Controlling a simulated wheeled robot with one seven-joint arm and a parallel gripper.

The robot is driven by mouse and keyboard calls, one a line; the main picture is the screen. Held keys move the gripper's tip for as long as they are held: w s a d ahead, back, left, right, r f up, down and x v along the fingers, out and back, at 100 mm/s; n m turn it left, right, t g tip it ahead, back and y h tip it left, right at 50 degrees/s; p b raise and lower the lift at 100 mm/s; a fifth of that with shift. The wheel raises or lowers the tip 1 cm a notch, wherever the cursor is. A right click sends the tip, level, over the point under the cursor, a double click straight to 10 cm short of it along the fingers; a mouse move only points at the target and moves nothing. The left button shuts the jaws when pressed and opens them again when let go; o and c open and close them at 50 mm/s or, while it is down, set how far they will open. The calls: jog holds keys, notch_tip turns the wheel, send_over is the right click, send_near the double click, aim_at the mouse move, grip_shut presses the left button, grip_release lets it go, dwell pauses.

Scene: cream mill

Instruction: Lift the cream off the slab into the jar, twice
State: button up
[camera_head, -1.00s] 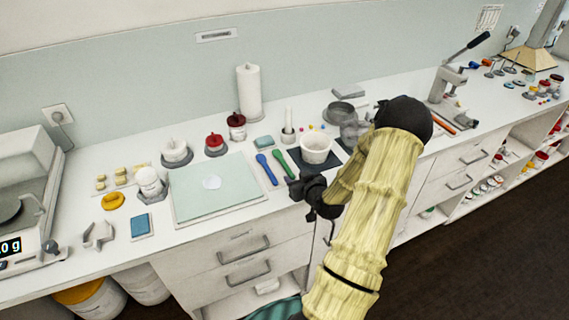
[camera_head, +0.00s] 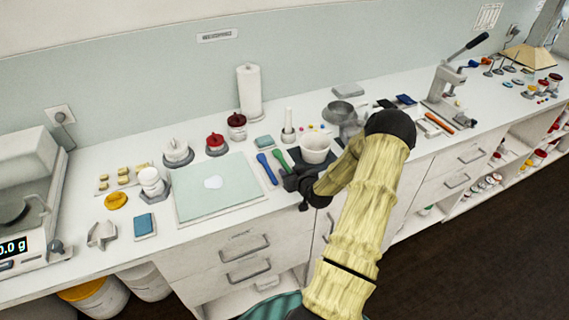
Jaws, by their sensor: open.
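The pale green slab (camera_head: 228,189) lies near the front edge of the bench, with a small white patch of cream (camera_head: 213,182) near its middle. A blue spatula (camera_head: 266,168) and a green spatula (camera_head: 281,160) lie side by side just right of the slab. A white stacked jar (camera_head: 152,183) stands left of the slab; I cannot tell if it is the task's jar. My gripper (camera_head: 290,183) is right of the slab, by the handle end of the green spatula. It is open; its fingertips are small and dark here. My arm hides part of the bench behind it.
A white mortar bowl (camera_head: 315,149) stands just beyond my gripper on a dark mat. Red-lidded pots (camera_head: 216,144) and a paper roll (camera_head: 249,91) stand behind the slab. A scale (camera_head: 28,205) is at far left. A lever press (camera_head: 447,88) stands right of my arm.

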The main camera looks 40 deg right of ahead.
dwell(0.4)
grip_shut()
jog(key=shift+r, duration=0.1)
notch_tip(320, 180, up, 10)
jog(key=b, duration=0.1)
jog(key=shift+b, duration=0.35)
dwell(0.8)
